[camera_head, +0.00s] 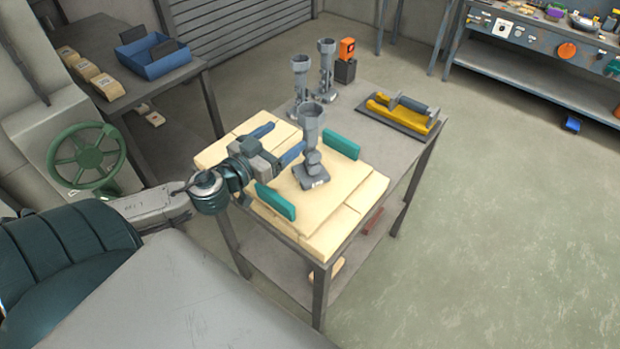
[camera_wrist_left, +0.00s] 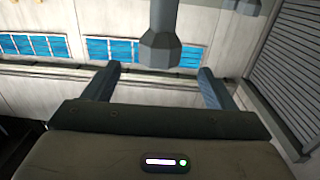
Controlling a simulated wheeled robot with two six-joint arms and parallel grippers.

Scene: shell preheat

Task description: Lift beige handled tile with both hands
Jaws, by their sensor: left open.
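The beige tile (camera_head: 345,189) lies on a layer of beige slabs on the grey table. It has a teal handle (camera_head: 276,201) on its near left side and another teal handle (camera_head: 341,142) on its far right side. A grey funnel-topped piece (camera_head: 312,135) stands upright on the tile, between the handles. My left gripper (camera_head: 287,137) is open and empty, above the slabs beside the grey piece and apart from the near handle. Its two blue fingers also show spread in the left wrist view (camera_wrist_left: 160,70). My right gripper is out of view.
Two more grey funnel-topped pieces (camera_head: 326,70) stand at the table's back, near an orange device (camera_head: 347,48). A yellow tool (camera_head: 405,112) lies on a dark plate at the back right. A green handwheel (camera_head: 84,155) is at left. The floor at right is mostly clear.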

